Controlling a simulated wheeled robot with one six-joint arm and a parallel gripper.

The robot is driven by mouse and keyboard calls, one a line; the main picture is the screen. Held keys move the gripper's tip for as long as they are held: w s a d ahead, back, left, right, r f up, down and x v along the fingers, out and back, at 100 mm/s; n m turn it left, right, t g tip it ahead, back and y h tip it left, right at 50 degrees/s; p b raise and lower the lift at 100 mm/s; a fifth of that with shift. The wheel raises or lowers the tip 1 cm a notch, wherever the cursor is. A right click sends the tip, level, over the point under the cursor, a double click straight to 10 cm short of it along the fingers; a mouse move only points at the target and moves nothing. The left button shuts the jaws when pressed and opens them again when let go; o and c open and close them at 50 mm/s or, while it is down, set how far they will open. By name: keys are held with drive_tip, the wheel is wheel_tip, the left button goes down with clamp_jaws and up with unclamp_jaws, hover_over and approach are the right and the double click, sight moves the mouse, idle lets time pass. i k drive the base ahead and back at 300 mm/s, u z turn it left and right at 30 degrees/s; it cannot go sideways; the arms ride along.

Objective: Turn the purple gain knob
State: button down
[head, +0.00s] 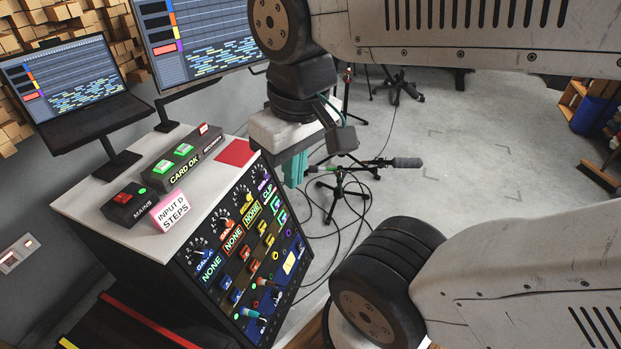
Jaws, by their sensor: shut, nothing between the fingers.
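The rack's slanted front panel (225,262) has a row of gain dials running from blue at the lower left, through red and yellow, to purple at the upper right. The purple gain knob (263,187) is small in view, near the panel's upper right corner, with a lit green CLIP readout just below it. My gripper (295,172) has teal fingers that point down and are shut with nothing between them. In the picture it is just right of the purple knob and appears apart from it; the exact depth gap cannot be told.
A microphone stand (340,185) and cables stand on the floor to the right.

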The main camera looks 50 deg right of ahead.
sight(261, 176)
drive_tip(key=z, duration=0.3)
drive_tip(key=k, duration=0.8)
drive_tip(key=z, duration=0.85)
drive_tip(key=i, duration=1.3)
drive_tip(key=u, duration=0.9)
